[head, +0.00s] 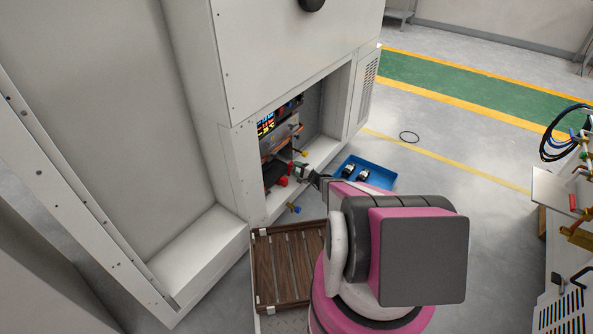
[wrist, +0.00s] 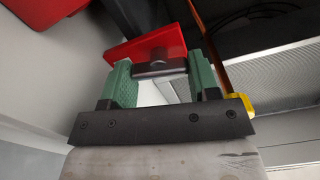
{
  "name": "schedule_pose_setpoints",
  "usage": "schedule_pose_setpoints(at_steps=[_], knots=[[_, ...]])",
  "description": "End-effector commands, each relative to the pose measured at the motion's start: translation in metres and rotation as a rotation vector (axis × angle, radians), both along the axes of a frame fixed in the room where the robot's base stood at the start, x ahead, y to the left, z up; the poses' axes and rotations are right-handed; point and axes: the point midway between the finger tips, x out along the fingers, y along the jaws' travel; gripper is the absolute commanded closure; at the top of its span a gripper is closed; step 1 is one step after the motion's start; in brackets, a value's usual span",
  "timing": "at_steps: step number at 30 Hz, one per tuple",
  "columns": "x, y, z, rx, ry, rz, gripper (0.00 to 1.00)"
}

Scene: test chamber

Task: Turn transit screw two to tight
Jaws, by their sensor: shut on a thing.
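My gripper (wrist: 158,72) has green fingers, shut on a red bar-shaped head (wrist: 128,53) with a dark round stud at its middle. The bar sits slightly tilted in the wrist view. I cannot read a number or a tight mark on it, so I cannot tell whether it is transit screw two. In the head view my gripper (head: 305,171) reaches into the low opening of the pale cabinet (head: 290,55), beside a small red part (head: 283,181). My arm hides part of the area to the right.
A larger red block (wrist: 40,12) is close at the upper left in the wrist view, and a yellow part (wrist: 238,103) is at the right. A blue tray (head: 378,176) with dark items lies on the floor. A slatted wooden panel (head: 284,268) lies in front of the cabinet.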

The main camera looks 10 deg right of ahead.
Motion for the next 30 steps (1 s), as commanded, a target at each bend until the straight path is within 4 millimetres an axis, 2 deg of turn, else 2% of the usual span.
schedule_pose_setpoints(at_steps=[11, 12, 14, 24, 30], knots=[[-0.0004, -0.0013, -0.0008, 0.002, 0.005, -0.003, 0.68], [-0.0004, -0.0013, -0.0008, 0.002, 0.005, -0.003, 0.38], [-0.0003, -0.0011, -0.0007, 0.002, 0.004, -0.002, 0.19], [-0.0001, -0.0012, -0.0004, 0.003, 0.003, -0.001, 0.19], [-0.0005, -0.0092, -0.0003, 0.003, 0.003, 0.001, 0.19]])
